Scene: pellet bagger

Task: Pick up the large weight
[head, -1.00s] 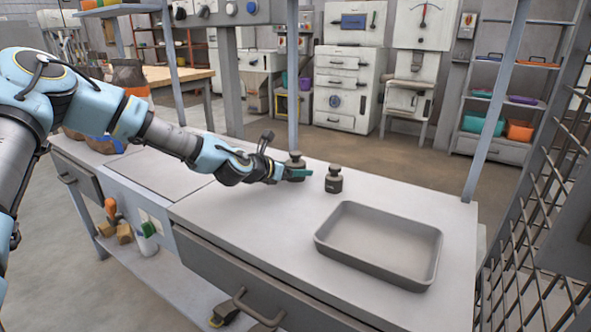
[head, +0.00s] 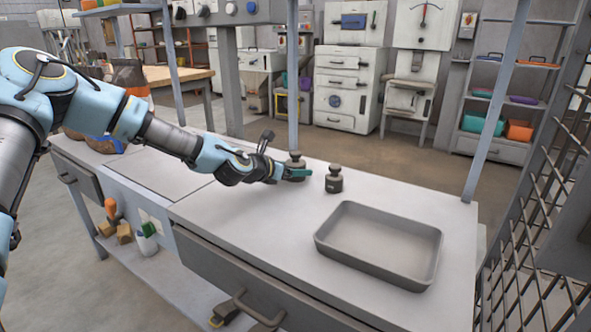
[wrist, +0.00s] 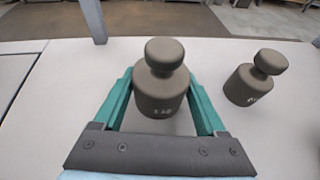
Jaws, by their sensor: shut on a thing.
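The large weight, a dark grey knobbed cylinder, stands upright on the bench between my gripper's teal fingers in the wrist view (wrist: 160,90). Its marking looks like "1 kg". In the head view the weight (head: 295,160) is partly hidden by the fingers. My gripper (head: 297,174) is shut on it, with one finger on each side of its body; the gripper also shows in the wrist view (wrist: 160,100). A second, smaller-looking weight (head: 334,180) stands apart to the right; it also shows in the wrist view (wrist: 254,80), its marking unclear.
An empty grey tray (head: 328,257) lies on the bench (head: 250,225) at the front right. A post (head: 293,80) rises at the bench's back edge close behind the held weight. Another post (head: 495,110) stands at the right corner, with a metal mesh (head: 530,220) beyond.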

